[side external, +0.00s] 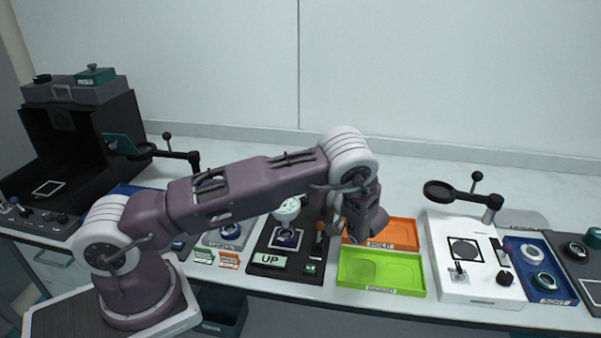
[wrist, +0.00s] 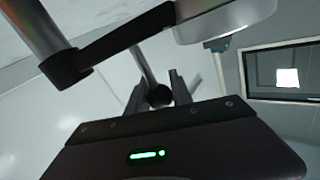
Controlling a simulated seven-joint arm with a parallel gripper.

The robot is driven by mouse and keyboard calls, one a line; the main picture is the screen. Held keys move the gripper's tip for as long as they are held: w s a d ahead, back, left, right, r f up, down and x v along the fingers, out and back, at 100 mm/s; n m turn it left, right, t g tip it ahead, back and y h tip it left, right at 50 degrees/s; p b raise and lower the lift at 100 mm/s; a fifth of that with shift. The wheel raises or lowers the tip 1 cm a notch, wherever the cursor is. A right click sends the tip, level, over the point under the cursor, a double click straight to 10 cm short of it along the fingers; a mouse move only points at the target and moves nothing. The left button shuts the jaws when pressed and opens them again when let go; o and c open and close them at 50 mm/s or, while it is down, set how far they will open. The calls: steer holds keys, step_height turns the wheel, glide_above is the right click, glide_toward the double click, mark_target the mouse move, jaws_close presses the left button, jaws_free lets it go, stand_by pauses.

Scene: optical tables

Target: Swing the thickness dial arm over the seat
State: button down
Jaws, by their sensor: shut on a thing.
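The thickness dial (side external: 288,209), pale with a green face, shows in the side view above a square seat (side external: 285,239) on a dark base (side external: 262,246). From this angle I cannot tell how exactly it lines up with the seat. In the wrist view the round dial head (wrist: 225,20) is at the top right, joined by a black arm (wrist: 110,45) to a grey post (wrist: 38,25). My gripper (wrist: 157,82) is shut on a dark ball knob (wrist: 159,96) on a thin rod. In the side view my wrist hangs just right of the dial and hides the fingertips.
An orange tray (side external: 398,234) and a green tray (side external: 382,272) lie right of the base. A white station (side external: 450,270) with a magnifier stands further right. A dark box (side external: 110,115) stands at the far left. An UP sign (side external: 269,260) sits at the base's front.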

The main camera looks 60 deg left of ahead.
steer(key=c, duration=1.1)
jaws_free()
steer(key=shift+c, duration=0.2)
steer(key=d, duration=0.7)
steer(key=shift+w, duration=0.4)
steer(key=shift+r, duration=2.55)
